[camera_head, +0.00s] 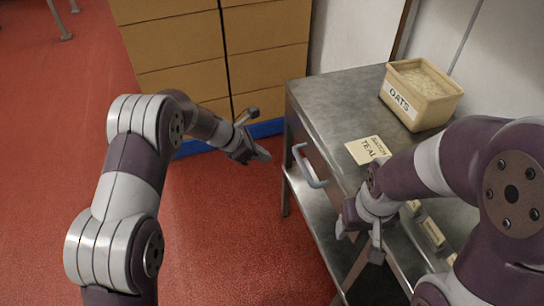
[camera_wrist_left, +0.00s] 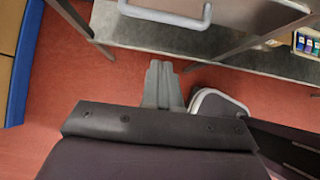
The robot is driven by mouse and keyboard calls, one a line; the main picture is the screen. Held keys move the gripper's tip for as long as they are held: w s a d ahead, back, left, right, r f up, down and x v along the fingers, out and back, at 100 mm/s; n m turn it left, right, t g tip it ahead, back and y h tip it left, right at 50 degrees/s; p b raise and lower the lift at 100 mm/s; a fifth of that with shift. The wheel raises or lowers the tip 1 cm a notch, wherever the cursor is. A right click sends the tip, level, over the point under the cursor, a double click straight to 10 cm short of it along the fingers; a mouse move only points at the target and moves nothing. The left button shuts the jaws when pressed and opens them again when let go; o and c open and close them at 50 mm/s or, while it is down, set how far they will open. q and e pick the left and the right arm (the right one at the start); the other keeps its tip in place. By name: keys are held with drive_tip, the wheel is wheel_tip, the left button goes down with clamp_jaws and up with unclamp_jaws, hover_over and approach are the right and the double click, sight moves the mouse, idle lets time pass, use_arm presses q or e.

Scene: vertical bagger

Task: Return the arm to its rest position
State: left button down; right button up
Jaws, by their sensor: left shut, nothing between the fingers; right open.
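My left gripper (camera_head: 262,154) is shut and empty in the head view, in the air over the red floor, to the left of the metal table and its grey drawer handle (camera_head: 308,168). My right gripper (camera_head: 358,246) is open and empty near the table's front edge. My right arm hides part of the table top.
The metal table (camera_head: 330,100) carries a yellow tub labelled OATS (camera_head: 400,104), a card (camera_head: 368,150) and several small pale blocks (camera_head: 432,232). Stacked tan boxes (camera_head: 180,45) stand behind on a blue base (camera_head: 265,128).

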use_arm(q)
drive_tip(key=s+a+f+m+g+y, duration=0.25)
drive_tip(key=s+a+m, duration=0.25)
drive_tip(key=s+m, duration=0.3)
drive_tip(key=s+a+r+m+y, duration=0.1)
drive_tip(key=s+a+r+m, duration=0.2)
drive_tip(key=s, duration=0.3)
drive_tip(key=s+a+r+m+t+y, duration=0.1)
drive_tip(key=s+a+r+m+y, duration=0.1)
drive_tip(key=s+a+m, duration=0.3)
drive_tip(key=s+a+r+m+y, duration=0.2)
drive_tip(key=s+a+r+m, duration=0.1)
drive_tip(key=s+m, duration=0.3)
drive_tip(key=shift+s+a+r, duration=0.4)
drive_tip(key=shift+s+r, duration=0.05)
drive_tip(key=shift+s, duration=0.2)
